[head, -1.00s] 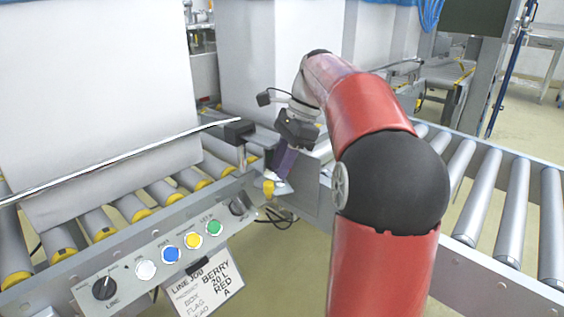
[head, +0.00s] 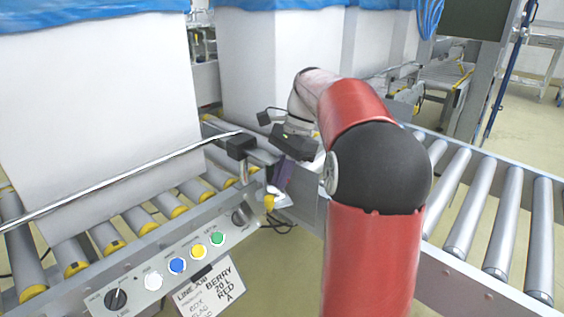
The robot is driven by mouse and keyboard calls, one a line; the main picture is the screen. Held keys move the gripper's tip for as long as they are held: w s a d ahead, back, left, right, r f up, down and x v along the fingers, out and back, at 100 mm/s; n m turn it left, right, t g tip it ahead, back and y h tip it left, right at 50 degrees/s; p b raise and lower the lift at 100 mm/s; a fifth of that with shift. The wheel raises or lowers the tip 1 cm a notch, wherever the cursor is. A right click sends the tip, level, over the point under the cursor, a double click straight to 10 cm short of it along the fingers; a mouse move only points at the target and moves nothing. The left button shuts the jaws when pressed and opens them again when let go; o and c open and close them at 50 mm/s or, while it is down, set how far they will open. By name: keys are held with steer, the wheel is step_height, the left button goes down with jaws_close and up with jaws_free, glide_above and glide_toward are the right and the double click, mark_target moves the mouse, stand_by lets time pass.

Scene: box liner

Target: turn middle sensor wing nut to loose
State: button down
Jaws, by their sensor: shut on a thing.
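My gripper (head: 278,183) is at the near side rail of the conveyor, just right of a black sensor block (head: 241,146) on a short post. Its dark body points down and its purple fingers are closed at the rail's end. A small yellow part (head: 269,202) shows right below the fingertips. The wing nut itself is mostly hidden by the fingers, and its angle cannot be told.
A control panel (head: 160,275) with a black knob and coloured buttons fronts the rail, with a label card (head: 213,285) below. A large white box (head: 95,110) with blue liner stands on the rollers. A thin metal rod (head: 120,180) runs to the sensor block.

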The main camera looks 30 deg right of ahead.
steer(key=n+p, duration=0.1)
steer(key=n+g+p, duration=0.1)
steer(key=n+p, duration=0.1)
steer(key=p, duration=0.1)
steer(key=shift+w+a+r+n, duration=0.1)
steer(key=shift+w+r+n, duration=0.05)
steer(key=shift+r+n, duration=0.15)
steer(key=shift+w+f+n+g+h+p, duration=0.15)
steer(key=shift+n+g+h+p, duration=0.15)
steer(key=shift+n, duration=0.55)
steer(key=shift+f+n+g+h+p, duration=0.2)
steer(key=shift+n+g+h, duration=0.15)
steer(key=shift+n, duration=0.5)
steer(key=c, duration=1.6)
jaws_free()
steer(key=shift+r, duration=0.1)
steer(key=v, duration=0.7)
steer(key=shift+w+r, duration=0.2)
steer(key=shift+r, duration=0.1)
